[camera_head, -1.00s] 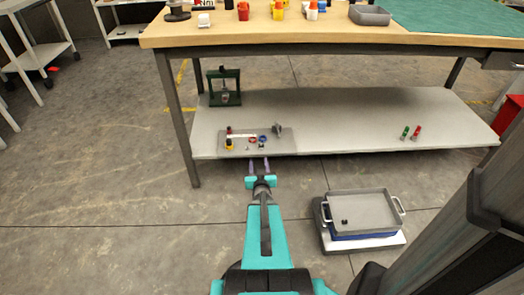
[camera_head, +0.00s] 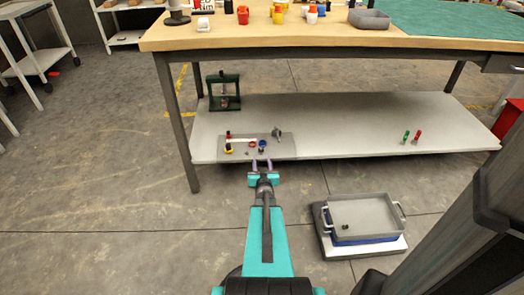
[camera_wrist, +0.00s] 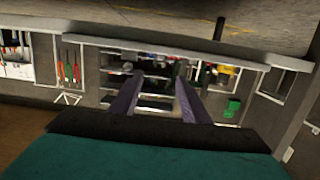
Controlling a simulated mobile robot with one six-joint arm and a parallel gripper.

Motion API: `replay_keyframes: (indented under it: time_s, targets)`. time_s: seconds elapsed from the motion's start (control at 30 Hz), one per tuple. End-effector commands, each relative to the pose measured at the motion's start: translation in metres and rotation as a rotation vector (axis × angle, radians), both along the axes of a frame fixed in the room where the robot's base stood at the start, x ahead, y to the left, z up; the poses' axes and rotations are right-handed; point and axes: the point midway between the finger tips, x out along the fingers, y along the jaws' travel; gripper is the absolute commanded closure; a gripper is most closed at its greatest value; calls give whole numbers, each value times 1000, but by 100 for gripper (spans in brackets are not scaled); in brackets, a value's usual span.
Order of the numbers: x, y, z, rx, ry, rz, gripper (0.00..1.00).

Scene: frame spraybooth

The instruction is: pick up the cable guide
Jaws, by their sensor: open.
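I cannot tell for sure which small part is the cable guide. Several small parts lie on a grey mat (camera_head: 285,152) at the left of the lower shelf: a small grey piece (camera_head: 277,133), a blue ring-like part (camera_head: 262,144), a red ring-like part (camera_head: 252,144), a yellow part (camera_head: 229,150) and a pale strip. My gripper (camera_head: 262,164) is open and empty, in front of the shelf's front edge near the mat. The two fingers also show apart in the wrist view (camera_wrist: 157,98), with nothing between them. The parts on the mat cannot be made out there.
The lower shelf (camera_head: 350,125) lies under a wooden-topped workbench (camera_head: 330,41). A dark green press-like frame (camera_head: 224,92) stands behind the mat. Red and green parts (camera_head: 411,137) stand at the right. The shelf's middle is clear.

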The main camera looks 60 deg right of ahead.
Motion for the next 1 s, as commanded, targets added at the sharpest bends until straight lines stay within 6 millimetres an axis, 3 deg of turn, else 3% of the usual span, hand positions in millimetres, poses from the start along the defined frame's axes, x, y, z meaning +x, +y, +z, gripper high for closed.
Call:
replay_keyframes:
  time_s: [0.4,1.0]
  targets:
    - [26,-35,-8,-1,-1,1,58]
    - [31,-42,-9,0,0,1,58]
